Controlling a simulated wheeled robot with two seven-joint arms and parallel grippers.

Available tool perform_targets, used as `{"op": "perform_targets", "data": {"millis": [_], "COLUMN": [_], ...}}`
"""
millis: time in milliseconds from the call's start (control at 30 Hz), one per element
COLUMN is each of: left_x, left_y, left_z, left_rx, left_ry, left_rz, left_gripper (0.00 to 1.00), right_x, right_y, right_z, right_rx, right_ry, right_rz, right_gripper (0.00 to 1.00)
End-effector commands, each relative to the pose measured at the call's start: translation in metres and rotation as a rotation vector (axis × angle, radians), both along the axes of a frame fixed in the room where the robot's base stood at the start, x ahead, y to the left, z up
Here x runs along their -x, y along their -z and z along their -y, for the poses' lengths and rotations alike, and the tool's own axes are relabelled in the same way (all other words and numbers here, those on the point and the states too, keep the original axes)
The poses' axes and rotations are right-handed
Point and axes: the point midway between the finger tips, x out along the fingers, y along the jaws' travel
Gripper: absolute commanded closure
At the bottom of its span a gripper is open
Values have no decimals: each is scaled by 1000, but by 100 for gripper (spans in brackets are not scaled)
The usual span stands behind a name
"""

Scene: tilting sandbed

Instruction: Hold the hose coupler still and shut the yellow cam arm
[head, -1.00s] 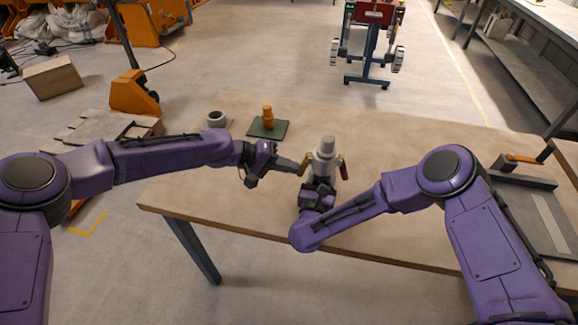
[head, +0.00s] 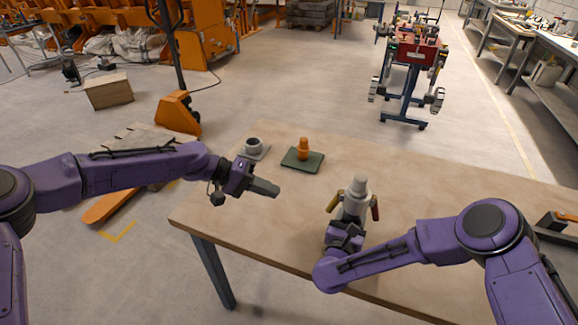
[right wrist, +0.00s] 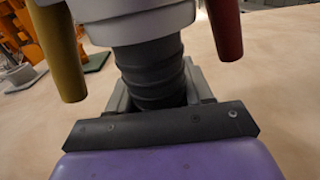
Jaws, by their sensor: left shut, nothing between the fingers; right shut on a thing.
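The hose coupler (head: 358,188) stands upright near the table's front edge, light grey on a ribbed black hose (right wrist: 150,75). The yellow cam arm (head: 333,202) hangs at its left, its lower end slanting a little outward; it also shows in the right wrist view (right wrist: 62,48). A red cam arm (head: 375,208) hangs down at the right (right wrist: 224,28). My right gripper (head: 347,228) is shut on the coupler's lower part, below both arms; its fingertips are mostly hidden. My left gripper (head: 266,188) is shut and empty, left of the yellow arm with a clear gap.
An orange fitting (head: 303,148) stands on a dark green mat (head: 301,165) at the back of the table (head: 270,215). A grey ring-shaped part (head: 254,145) sits left of it. An orange-handled item (head: 558,219) lies at the far right.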

Motion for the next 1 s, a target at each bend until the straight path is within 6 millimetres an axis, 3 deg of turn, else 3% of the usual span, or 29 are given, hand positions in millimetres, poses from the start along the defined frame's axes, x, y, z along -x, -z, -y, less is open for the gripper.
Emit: {"op": "perform_targets", "data": {"millis": [167, 200, 267, 633, 1000], "left_x": [0, 0, 0, -1, -1], "left_y": [0, 0, 0, 0, 0], "left_z": [0, 0, 0, 0, 0], "left_rx": [0, 0, 0, 0, 0], "left_ry": [-1, -1, -1, -2, -2], "left_rz": [0, 0, 0, 1, 1], "left_gripper": [100, 100, 100, 100, 100], "right_x": [0, 0, 0, 8, 90], "right_y": [-1, -1, -1, 0, 0], "right_z": [0, 1, 1, -3, -34], "right_rx": [-1, -1, -1, 0, 1], "right_ry": [1, 1, 2, -1, -5], "right_rz": [1, 1, 1, 0, 1], "right_gripper": [97, 37, 20, 20, 20]}}
